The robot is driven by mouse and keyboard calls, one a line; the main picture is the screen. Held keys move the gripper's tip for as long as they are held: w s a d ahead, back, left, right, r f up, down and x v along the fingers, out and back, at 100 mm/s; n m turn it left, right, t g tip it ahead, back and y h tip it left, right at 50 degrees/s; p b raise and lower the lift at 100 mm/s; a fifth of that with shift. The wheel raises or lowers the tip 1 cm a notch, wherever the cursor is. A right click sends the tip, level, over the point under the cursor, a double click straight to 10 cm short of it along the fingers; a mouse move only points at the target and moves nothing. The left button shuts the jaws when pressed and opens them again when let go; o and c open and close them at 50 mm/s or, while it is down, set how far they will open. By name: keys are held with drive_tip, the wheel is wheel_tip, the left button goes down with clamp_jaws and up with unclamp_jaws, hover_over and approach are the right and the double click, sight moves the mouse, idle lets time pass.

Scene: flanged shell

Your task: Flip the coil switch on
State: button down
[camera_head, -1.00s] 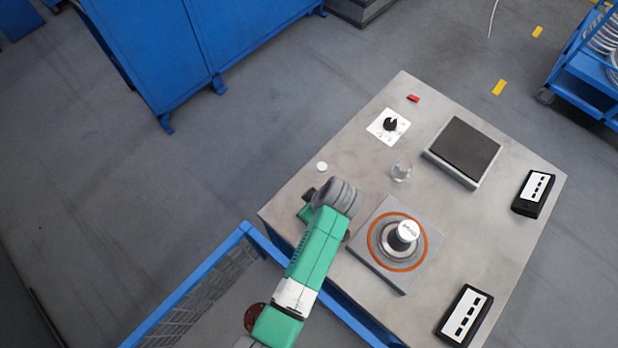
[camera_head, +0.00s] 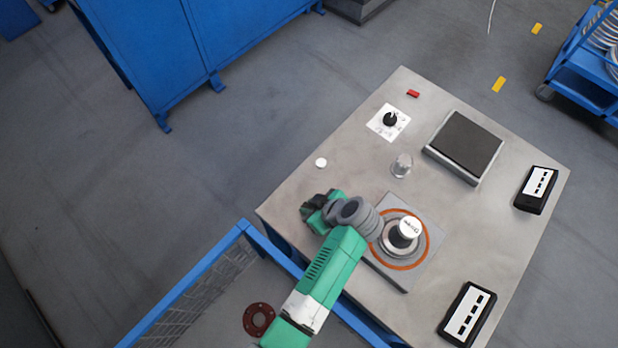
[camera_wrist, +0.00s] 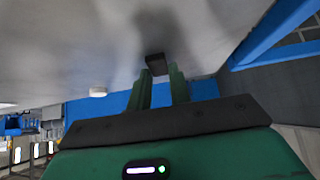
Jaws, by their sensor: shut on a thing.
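A small dark block (camera_wrist: 156,63), which may be the coil switch, sits at the grey table surface between my fingertips in the wrist view. My gripper (camera_wrist: 159,78) is shut on it, with one green finger on each side. Which way the switch is set cannot be told. In the head view my gripper (camera_head: 310,209) is low at the table's left corner, and my wrist hides the block. A square plate with an orange ring (camera_head: 425,262) stands to its right, bearing a metal cylinder with a white cap (camera_head: 410,227).
A white round button (camera_head: 321,163) lies near my gripper. A black knob (camera_head: 390,119), a red switch (camera_head: 412,94), a clear cup (camera_head: 402,166), a dark-topped scale (camera_head: 465,145) and black meters (camera_head: 536,190) (camera_head: 467,315) stand on the table (camera_head: 490,225). A blue cart frame (camera_head: 190,290) is in front.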

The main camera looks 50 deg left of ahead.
drive_tip(key=shift+d+y, duration=0.1)
drive_tip(key=shift+y, duration=0.3)
drive_tip(key=c, duration=1.3)
unclamp_jaws()
drive_tip(key=p+v, duration=0.1)
drive_tip(key=v, duration=0.6)
drive_tip(key=shift+d+r, duration=0.25)
